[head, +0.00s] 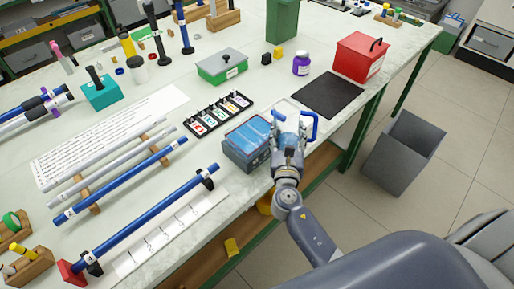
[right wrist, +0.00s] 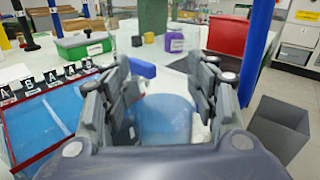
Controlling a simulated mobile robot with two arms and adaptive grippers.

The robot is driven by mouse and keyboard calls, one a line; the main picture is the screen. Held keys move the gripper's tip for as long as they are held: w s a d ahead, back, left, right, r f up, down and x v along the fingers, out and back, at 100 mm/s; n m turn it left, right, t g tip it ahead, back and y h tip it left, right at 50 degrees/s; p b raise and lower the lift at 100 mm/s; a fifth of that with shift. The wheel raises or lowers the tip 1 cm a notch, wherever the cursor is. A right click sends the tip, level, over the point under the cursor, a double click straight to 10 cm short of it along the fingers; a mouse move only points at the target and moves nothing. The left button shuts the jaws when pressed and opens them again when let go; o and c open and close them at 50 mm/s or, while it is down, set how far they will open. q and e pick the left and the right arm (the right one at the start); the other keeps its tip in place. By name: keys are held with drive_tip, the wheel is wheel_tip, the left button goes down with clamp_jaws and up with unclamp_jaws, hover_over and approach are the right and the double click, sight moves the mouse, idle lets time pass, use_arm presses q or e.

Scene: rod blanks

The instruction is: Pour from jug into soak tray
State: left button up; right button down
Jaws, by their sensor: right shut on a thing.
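The soak tray (head: 237,160) is a dark grey box near the table's front edge in the head view, with a blue surface inside. Its blue inside (right wrist: 60,112) also shows at the left of the right wrist view. My right gripper (head: 288,146) is beside the tray, to its right. It is shut on the jug, whose blue handle (head: 313,126) shows behind the fingers. In the right wrist view the jug's translucent blue body (right wrist: 165,118) sits between the fingers. The fingers hide much of the jug; I cannot tell its exact tilt. My left gripper is out of view.
A labelled black rack (head: 218,115) and a green box (head: 222,66) stand behind the tray. A black mat (head: 328,95), purple bottle (head: 301,64) and red box (head: 361,57) are at the right. Blue rods (head: 140,222) lie left. A grey bin (head: 403,152) stands on the floor.

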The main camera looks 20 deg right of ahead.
sight(278, 123)
drive_tip(key=shift+w+a+r+t+y, duration=0.15)
drive_tip(key=shift+w+a+r, duration=0.1)
drive_tip(key=shift+a, duration=0.25)
drive_tip(key=shift+w+a+r+t+y, duration=0.1)
drive_tip(key=shift+w+a+t+y, duration=0.1)
drive_tip(key=shift+a, duration=0.25)
drive_tip(key=r+p, duration=0.3)
drive_tip(key=w+r+p, duration=0.1)
drive_tip(key=p, duration=0.1)
drive_tip(key=shift+a+r, duration=0.25)
drive_tip(key=shift+a, duration=0.05)
drive_tip(key=shift+a+r+n, duration=0.25)
drive_tip(key=shift+n, duration=0.05)
drive_tip(key=shift+d+f, duration=0.1)
drive_tip(key=shift+d, duration=0.05)
drive_tip(key=shift+s, duration=0.1)
